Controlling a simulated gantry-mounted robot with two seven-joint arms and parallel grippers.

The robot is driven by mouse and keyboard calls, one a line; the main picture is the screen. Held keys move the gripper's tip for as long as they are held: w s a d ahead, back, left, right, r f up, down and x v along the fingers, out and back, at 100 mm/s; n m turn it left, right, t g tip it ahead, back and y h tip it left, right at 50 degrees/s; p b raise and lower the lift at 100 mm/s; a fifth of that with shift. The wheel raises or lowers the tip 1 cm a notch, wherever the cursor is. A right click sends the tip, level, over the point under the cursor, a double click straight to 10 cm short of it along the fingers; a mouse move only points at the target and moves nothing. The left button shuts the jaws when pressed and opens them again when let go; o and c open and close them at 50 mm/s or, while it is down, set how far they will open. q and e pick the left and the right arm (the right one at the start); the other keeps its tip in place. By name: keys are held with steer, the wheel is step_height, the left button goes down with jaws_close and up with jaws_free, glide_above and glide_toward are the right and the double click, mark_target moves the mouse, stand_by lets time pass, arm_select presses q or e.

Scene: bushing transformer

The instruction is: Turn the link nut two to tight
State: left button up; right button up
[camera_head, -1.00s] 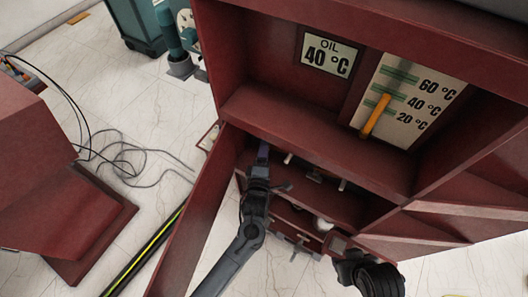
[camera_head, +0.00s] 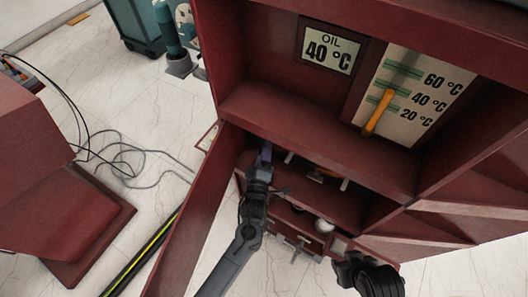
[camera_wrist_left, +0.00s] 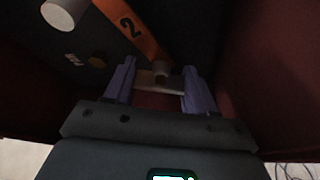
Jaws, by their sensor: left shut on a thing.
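In the left wrist view, an orange link (camera_wrist_left: 133,31) marked "2" runs down to a pale crossbar nut (camera_wrist_left: 157,80). The nut lies across the gap between the two purple fingers of my left gripper (camera_wrist_left: 160,92), which is shut on it. In the head view, my left gripper (camera_head: 264,156) reaches into the dark lower compartment of the red cabinet, and its fingers partly hide the nut. A dark rounded part of my right arm (camera_head: 366,276) shows at the bottom; no right fingertips can be made out.
The red cabinet (camera_head: 310,135) has an open door (camera_head: 190,225) at the left, close to my left arm. An oil sign (camera_head: 328,50) and a temperature scale (camera_head: 408,95) stand above.

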arm_select(q)
steer(key=o, duration=1)
steer(key=shift+o, duration=0.2)
steer(key=shift+s+a, duration=0.1)
steer(key=shift+s, duration=0.45)
steer(key=p+v, duration=0.2)
steer(key=v, duration=0.7)
steer(key=shift+s+p, duration=0.3)
steer(key=shift+s, duration=0.05)
steer(key=shift+f, duration=0.1)
